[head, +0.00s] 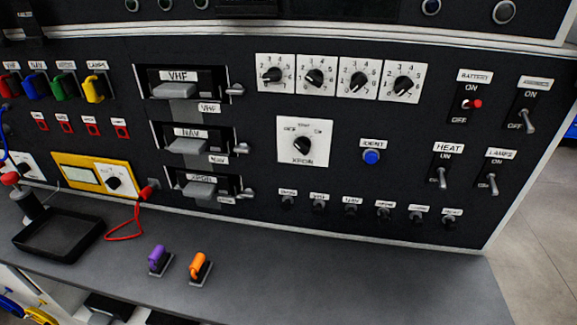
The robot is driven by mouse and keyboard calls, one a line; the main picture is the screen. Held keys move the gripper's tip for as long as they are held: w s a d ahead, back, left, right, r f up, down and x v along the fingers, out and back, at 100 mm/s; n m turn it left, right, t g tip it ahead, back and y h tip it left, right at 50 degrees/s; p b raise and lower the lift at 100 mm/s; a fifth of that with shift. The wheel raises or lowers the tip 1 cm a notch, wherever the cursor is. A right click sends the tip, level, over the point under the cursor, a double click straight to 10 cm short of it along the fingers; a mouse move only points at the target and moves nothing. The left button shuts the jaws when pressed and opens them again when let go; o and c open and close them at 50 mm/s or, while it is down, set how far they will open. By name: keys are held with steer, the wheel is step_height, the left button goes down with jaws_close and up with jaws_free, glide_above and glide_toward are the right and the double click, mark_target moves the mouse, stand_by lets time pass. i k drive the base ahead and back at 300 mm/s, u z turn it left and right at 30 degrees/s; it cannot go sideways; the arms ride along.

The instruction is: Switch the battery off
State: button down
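The battery switch (476,103) is a toggle with a red tip on a black plate, at the upper right of the panel. Its label reads BATTERY, with ON above the lever and OFF below it. The red tip sits nearer the ON mark and does not hang down like the levers of the neighbouring switches, so it looks set to ON. My gripper is not in view, and nothing touches or covers the switch.
Close by are a grey toggle (529,123) to the right, and the HEAT (442,182) and LAMPS (493,187) toggles below. A blue button (371,157) and rotary knobs lie left. Purple (157,258) and orange (198,265) handled pieces stand on the grey bench (350,285).

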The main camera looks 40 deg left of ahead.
mark_target(477, 103)
steer(key=z, duration=0.35)
steer(key=k, duration=1.05)
steer(key=u, duration=1.95)
steer(key=k, duration=0.6)
steer(key=z, duration=0.8)
steer(key=i, duration=1.4)
steer(key=z, duration=0.2)
